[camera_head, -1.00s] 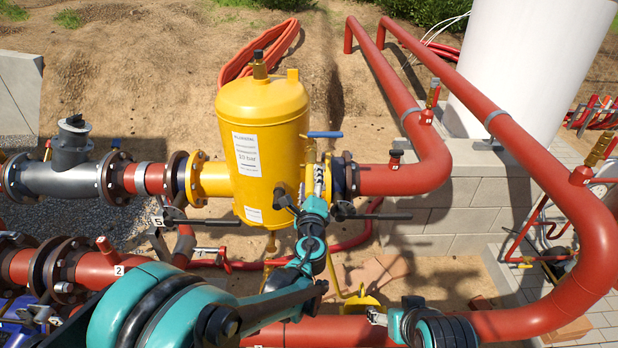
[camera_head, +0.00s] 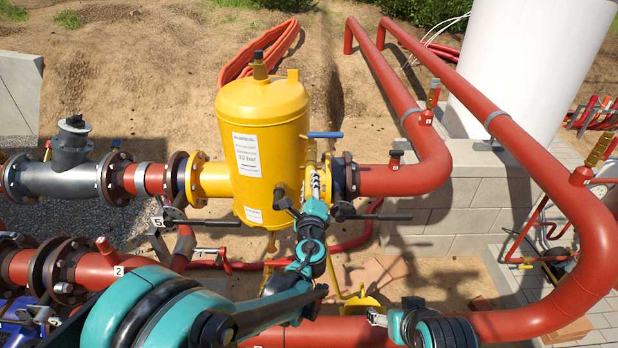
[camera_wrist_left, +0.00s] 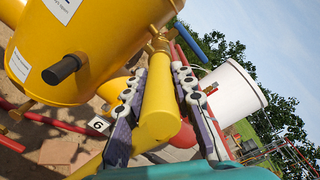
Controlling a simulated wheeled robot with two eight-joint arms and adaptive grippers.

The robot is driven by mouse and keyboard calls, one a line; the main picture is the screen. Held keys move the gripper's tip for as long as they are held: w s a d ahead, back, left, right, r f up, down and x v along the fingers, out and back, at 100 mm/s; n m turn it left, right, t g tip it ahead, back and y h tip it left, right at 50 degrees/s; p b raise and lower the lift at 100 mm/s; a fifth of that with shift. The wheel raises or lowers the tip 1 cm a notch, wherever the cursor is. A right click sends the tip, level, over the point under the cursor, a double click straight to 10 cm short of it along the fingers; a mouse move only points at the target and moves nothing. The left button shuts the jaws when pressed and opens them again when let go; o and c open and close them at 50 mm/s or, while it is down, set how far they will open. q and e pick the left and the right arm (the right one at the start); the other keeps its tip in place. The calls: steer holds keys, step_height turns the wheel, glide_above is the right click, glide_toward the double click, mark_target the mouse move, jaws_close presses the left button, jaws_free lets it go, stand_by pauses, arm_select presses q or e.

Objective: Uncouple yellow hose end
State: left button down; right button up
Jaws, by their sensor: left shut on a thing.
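The yellow hose end (camera_wrist_left: 160,112) is a thick yellow cylinder between the two fingers of my left gripper (camera_wrist_left: 158,98) in the left wrist view. The fingers lie along both sides of it and are shut on it. In the head view my left gripper (camera_head: 318,184) is upright beside the yellow tank, below a blue-handled valve (camera_head: 325,135). The gripper mostly hides the hose end there. Whether the end is still joined to its fitting I cannot tell. My right gripper (camera_head: 376,317) is low in the head view, and its finger opening is unclear.
The yellow tank (camera_head: 262,140) stands directly left of my left gripper. Red pipes (camera_head: 390,180) run right and behind. A black lever (camera_head: 372,216) sticks out close to my left wrist. A yellow pan-like part (camera_head: 362,304) lies below. A white tank (camera_head: 530,60) stands at back right.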

arm_select(q)
steer(key=shift+s, duration=0.25)
steer(key=shift+s, duration=0.15)
steer(key=s, duration=0.5)
stand_by(0.4)
stand_by(0.6)
